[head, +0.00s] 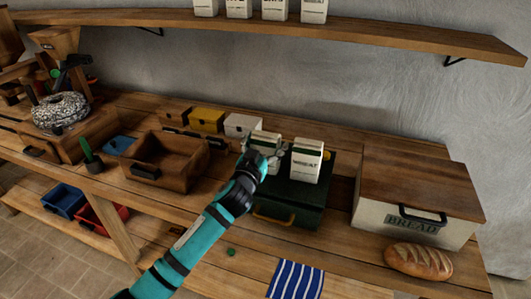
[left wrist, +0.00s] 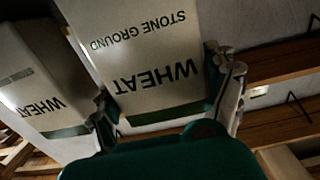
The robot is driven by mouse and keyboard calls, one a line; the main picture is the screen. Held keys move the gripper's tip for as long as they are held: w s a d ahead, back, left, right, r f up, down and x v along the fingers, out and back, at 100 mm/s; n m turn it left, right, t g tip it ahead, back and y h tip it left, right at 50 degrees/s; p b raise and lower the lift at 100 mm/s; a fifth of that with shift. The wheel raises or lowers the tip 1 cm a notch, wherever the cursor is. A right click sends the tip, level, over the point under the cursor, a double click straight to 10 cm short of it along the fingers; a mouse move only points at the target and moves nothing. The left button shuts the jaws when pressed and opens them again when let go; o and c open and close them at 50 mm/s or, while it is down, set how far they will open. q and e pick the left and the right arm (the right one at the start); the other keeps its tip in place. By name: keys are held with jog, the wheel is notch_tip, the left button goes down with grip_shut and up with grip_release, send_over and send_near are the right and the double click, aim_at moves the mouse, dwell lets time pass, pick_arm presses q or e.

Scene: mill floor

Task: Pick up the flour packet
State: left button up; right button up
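Two white flour packets with dark green bands stand side by side on a dark green box in the head view. The left packet (head: 265,138) is at my left gripper (head: 268,158), which partly covers it. The right packet (head: 306,160) stands free. In the left wrist view a packet marked "WHEAT STONE GROUND" (left wrist: 145,60) fills the gap between my left gripper's fingers (left wrist: 165,105), which look closed against its sides. The other packet (left wrist: 30,85) is beside it. The held packet's base is hidden, so I cannot tell whether it touches the box. My right gripper is not in view.
The green box (head: 290,200) has a front handle. A bread box (head: 415,225) and a loaf (head: 418,261) are to the right. An open wooden drawer (head: 165,160) lies left. A shelf (head: 350,34) with more packets runs above. A striped cloth (head: 296,280) lies in front.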

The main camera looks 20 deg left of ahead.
pick_arm(q)
jog(key=c, duration=1)
jog(key=shift+c, duration=0.2)
jog(key=shift+r, duration=0.1)
